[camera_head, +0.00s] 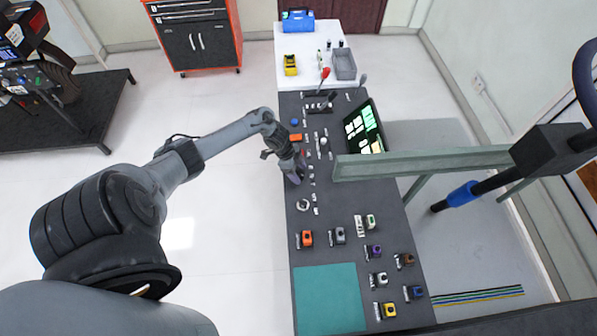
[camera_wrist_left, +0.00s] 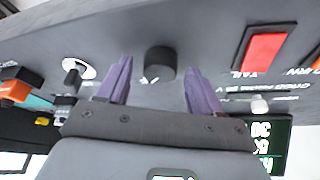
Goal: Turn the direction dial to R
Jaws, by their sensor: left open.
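A black round dial (camera_wrist_left: 160,62) with small white marks beside it sits on the dark console panel in the left wrist view. Its pointer and the letter it faces are too small to read. My left gripper (camera_wrist_left: 158,72) is open, with one purple finger on each side of the dial. I see gaps between both fingers and the dial, so it does not look gripped. In the head view my left gripper (camera_head: 297,176) is low over the left edge of the long dark console (camera_head: 335,205); its fingers hide the dial there. My right gripper is not in view.
In the wrist view, a red switch (camera_wrist_left: 265,54) marked TAIL is to the right and a white-ringed knob (camera_wrist_left: 78,70) to the left. In the head view a lit screen (camera_head: 364,128) and a grey-green beam (camera_head: 425,163) are right of the gripper. Open floor lies left.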

